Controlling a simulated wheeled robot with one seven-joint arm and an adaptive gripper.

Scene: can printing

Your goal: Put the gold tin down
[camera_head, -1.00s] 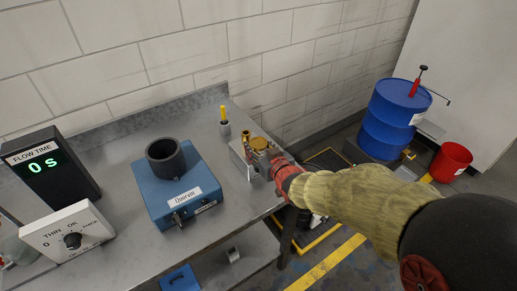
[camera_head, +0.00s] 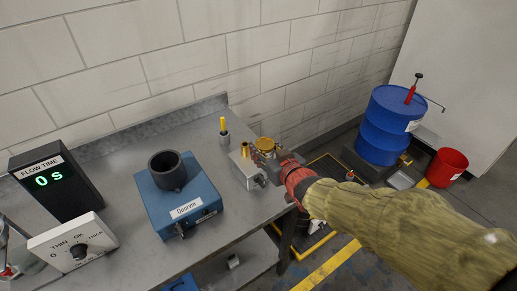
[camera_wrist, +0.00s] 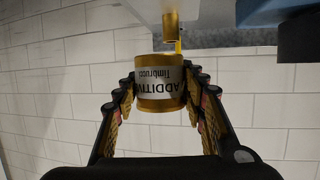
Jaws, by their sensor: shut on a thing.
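The gold tin (camera_head: 265,145) is in my gripper, above the right end of a small metal box (camera_head: 247,172) on the bench. In the wrist view the gold tin (camera_wrist: 160,84) has a pale label reading "ADDITIVE", shown upside down. My gripper's dark, ridged fingers (camera_wrist: 160,100) are shut on the tin from both sides. I cannot tell how far the tin's base is above the box or bench.
A brass fitting (camera_head: 245,149) on the box stands just left of the tin. A blue unit with a dark cup (camera_head: 168,170), a timer (camera_head: 55,181) and a dial box (camera_head: 73,243) stand further left. The bench's (camera_head: 130,150) back is mostly clear. A blue drum (camera_head: 390,125) is right.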

